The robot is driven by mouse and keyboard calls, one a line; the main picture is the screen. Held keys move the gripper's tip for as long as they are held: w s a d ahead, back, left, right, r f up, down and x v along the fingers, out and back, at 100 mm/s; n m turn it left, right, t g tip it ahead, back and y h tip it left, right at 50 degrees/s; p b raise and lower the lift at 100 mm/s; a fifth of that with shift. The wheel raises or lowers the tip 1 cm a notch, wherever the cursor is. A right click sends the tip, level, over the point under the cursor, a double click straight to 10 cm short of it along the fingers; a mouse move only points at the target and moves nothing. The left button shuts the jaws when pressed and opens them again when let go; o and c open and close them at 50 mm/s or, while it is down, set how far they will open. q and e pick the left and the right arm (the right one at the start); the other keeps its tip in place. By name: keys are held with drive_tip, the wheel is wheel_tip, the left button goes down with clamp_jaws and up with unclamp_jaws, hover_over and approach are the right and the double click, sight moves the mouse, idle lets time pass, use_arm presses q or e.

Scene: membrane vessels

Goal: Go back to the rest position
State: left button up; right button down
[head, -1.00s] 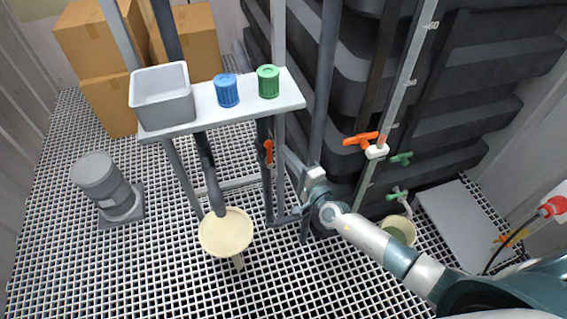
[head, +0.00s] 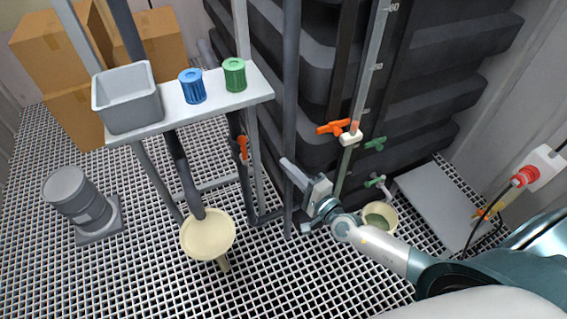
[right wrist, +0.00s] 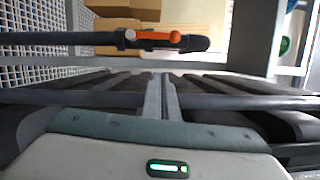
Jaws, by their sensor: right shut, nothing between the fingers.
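My right gripper (head: 285,163) is in the middle of the head view, with its arm coming in from the lower right. Its slim grey fingers are shut and empty, and point up and left. The fingertips overlap a dark upright post in the picture; I cannot tell whether they touch it. In the right wrist view the closed fingers (right wrist: 160,97) point away from the camera, below a dark pipe with an orange valve handle (right wrist: 153,36). My left gripper is not in view.
A white shelf (head: 225,103) carries a grey bin (head: 127,98), a blue cap (head: 192,86) and a green cap (head: 234,75). A cream funnel (head: 208,236) stands below. Black ribbed vessels (head: 420,85) with an orange valve (head: 333,128) stand behind my right arm.

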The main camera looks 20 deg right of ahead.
idle(0.6)
drive_tip(key=s+d+f+m+g+h, duration=0.1)
drive_tip(key=s+f+m+g+h, duration=0.3)
drive_tip(key=f+m, duration=0.8)
drive_tip(key=s+d+f+m+g, duration=0.1)
drive_tip(key=s+f+m, duration=0.4)
drive_tip(key=f+m, duration=0.8)
drive_tip(key=s+a+f+m+g, duration=0.2)
drive_tip(key=s+a+f+m, duration=0.2)
drive_tip(key=s+f+m, duration=0.5)
drive_tip(key=s+a+f+m+g, duration=0.3)
drive_tip(key=s+f+m, duration=0.6)
drive_tip(key=m, duration=1)
drive_tip(key=s+a, duration=0.1)
drive_tip(key=s, duration=0.3)
drive_tip(key=shift+m+g+y, duration=0.3)
drive_tip(key=shift+y, duration=0.1)
